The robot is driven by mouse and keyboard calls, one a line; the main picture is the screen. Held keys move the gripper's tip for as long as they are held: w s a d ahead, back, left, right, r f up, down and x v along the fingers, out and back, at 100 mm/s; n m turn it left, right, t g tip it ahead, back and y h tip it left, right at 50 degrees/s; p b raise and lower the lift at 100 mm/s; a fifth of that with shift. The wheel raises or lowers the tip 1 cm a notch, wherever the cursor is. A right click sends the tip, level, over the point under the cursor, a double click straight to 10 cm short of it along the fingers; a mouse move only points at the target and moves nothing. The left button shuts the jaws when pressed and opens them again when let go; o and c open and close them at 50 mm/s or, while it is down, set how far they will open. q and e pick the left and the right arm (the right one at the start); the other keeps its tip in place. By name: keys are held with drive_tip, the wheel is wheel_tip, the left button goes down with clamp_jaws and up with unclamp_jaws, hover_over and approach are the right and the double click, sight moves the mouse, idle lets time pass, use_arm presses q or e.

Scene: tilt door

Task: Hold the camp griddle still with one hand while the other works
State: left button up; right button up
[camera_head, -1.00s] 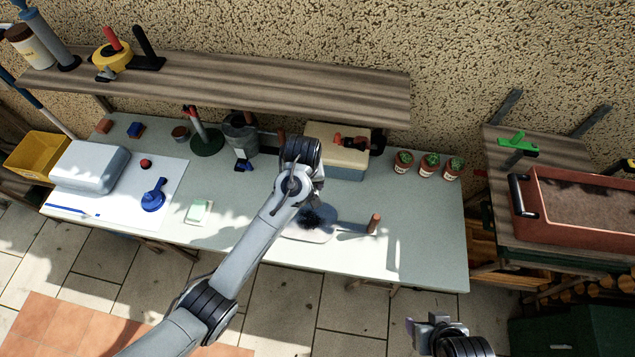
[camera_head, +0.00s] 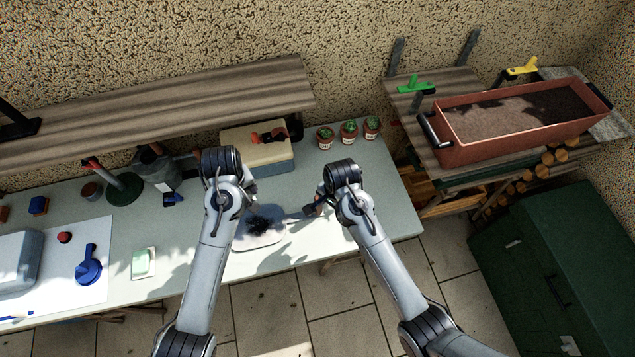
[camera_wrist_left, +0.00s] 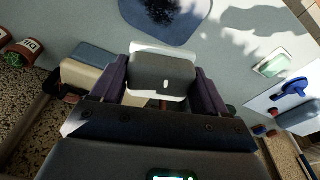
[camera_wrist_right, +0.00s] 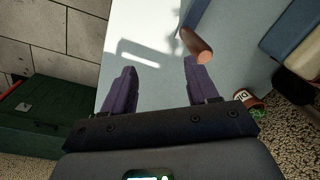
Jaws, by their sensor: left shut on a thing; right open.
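The camp griddle (camera_head: 245,241), a pale rounded plate with a black patch in its middle, lies on the table. Its handle ends in a brown cylindrical grip (camera_wrist_right: 195,45) to the right. My right gripper (camera_wrist_right: 160,68) is open and empty, with this grip just beyond its right finger in the right wrist view. In the head view my right wrist hangs over the handle end. My left gripper (camera_wrist_left: 163,70) is shut on a grey flat piece (camera_wrist_left: 163,82) with a pale edge, near the griddle. Its fingers are hidden in the head view.
A cream and blue box (camera_head: 262,165) and several potted plants (camera_head: 349,132) stand behind. A grey bucket (camera_head: 160,172) is at back left. A red soil planter (camera_head: 470,152) is right. The table's front right is clear.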

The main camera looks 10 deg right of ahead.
drive_tip(key=w+a+r+m, duration=0.1)
drive_tip(key=w, duration=0.1)
drive_tip(key=w+a+r+m, duration=0.1)
drive_tip(key=w, duration=0.1)
drive_tip(key=w+r+m, duration=0.1)
drive_tip(key=w, duration=0.1)
drive_tip(key=shift+a+m+g, duration=0.3)
drive_tip(key=shift+a+g, duration=0.1)
drive_tip(key=shift+f, duration=0.15)
wheel_tip(320, 180, down, 12)
drive_tip(key=shift+r, duration=0.25)
drive_tip(key=shift+c, duration=0.4)
clamp_jaws()
idle(0.8)
